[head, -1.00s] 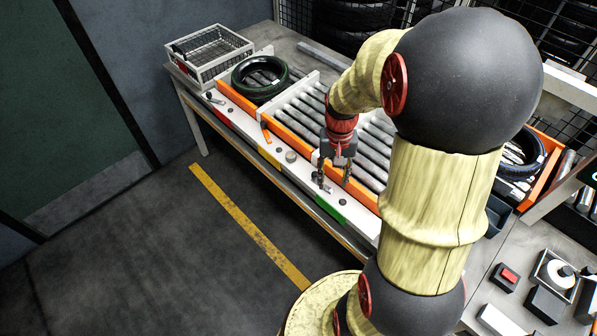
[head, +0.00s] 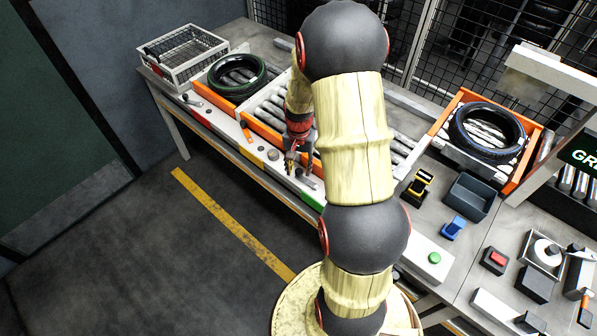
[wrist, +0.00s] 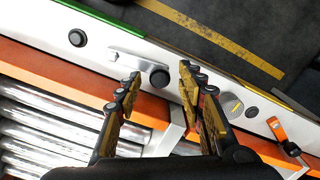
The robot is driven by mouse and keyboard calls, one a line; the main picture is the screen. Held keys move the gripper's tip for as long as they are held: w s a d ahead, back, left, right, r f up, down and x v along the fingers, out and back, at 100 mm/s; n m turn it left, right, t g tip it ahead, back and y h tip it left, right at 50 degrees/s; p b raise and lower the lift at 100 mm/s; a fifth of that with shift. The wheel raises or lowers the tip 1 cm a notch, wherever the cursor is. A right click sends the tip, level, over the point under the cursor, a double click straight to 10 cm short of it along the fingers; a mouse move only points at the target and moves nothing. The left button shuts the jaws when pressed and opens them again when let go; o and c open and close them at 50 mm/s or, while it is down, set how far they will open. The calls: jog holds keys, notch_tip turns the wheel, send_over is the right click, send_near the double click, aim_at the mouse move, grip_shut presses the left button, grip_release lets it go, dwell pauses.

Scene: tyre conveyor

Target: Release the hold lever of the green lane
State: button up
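The green lane's strip (head: 313,200) marks the conveyor's front rail in the head view; it also shows at the top left of the wrist view (wrist: 95,12). A flat silver lever (wrist: 126,58) lies along the white rail, beside a round black knob (wrist: 160,78). My gripper (head: 294,167) hangs over the rail just left of the green strip. In the wrist view my gripper (wrist: 160,76) has its fingers apart, with the black knob seen between the tips. Nothing is held.
An orange-handled lever (wrist: 280,134) stands right of the fingers. A tyre (head: 237,77) lies on the far-left lane, beside a wire basket (head: 184,55). Another tyre (head: 487,131) lies in an orange frame at right. The side table holds a blue-grey bin (head: 470,196). Floor at left is clear.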

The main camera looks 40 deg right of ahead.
jog(key=shift+f, duration=0.8)
jog(key=c, duration=0.3)
grip_shut()
